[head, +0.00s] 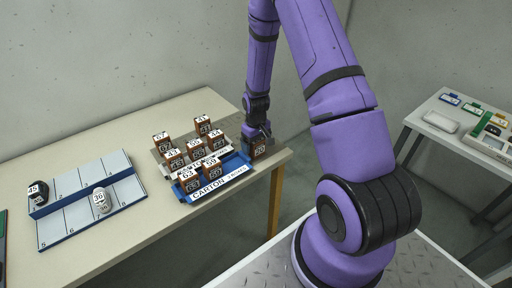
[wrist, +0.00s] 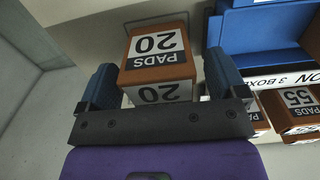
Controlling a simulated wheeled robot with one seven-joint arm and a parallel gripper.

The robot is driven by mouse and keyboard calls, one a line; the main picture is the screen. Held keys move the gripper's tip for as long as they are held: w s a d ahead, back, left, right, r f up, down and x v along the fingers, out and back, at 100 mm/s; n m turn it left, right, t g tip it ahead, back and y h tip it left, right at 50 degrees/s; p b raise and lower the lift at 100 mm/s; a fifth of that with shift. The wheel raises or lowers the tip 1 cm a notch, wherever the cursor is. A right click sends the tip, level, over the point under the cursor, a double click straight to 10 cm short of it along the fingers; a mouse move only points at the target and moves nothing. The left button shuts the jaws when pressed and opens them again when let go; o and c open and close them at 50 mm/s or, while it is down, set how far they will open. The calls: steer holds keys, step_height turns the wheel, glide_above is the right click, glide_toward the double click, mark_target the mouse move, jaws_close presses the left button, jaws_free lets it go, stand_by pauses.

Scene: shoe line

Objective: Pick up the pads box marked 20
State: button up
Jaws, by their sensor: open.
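The pads box marked 20 (wrist: 158,56) is a brown box with white labels reading PADS 20, upside down in the wrist view. In the head view it (head: 259,149) stands on the table near its right end, just right of the blue CARTON tray. My gripper (wrist: 160,85) is open, with one blue finger on each side of the box. The box sits between the fingers, with small gaps visible on both sides. In the head view my gripper (head: 257,136) is low over the box and partly hides it.
The blue CARTON tray (head: 236,181) with several numbered boxes is close beside the box. A numbered board (head: 70,224) with a white item marked 30 (head: 101,201) and a dark item (head: 38,192) lies at left. Another table (head: 417,122) stands at right.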

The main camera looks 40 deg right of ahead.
steer(key=shift+f, duration=0.25)
steer(key=shift+c, duration=0.4)
steer(key=c, duration=0.9)
steer(key=shift+r, duration=0.1)
steer(key=shift+c, duration=0.2)
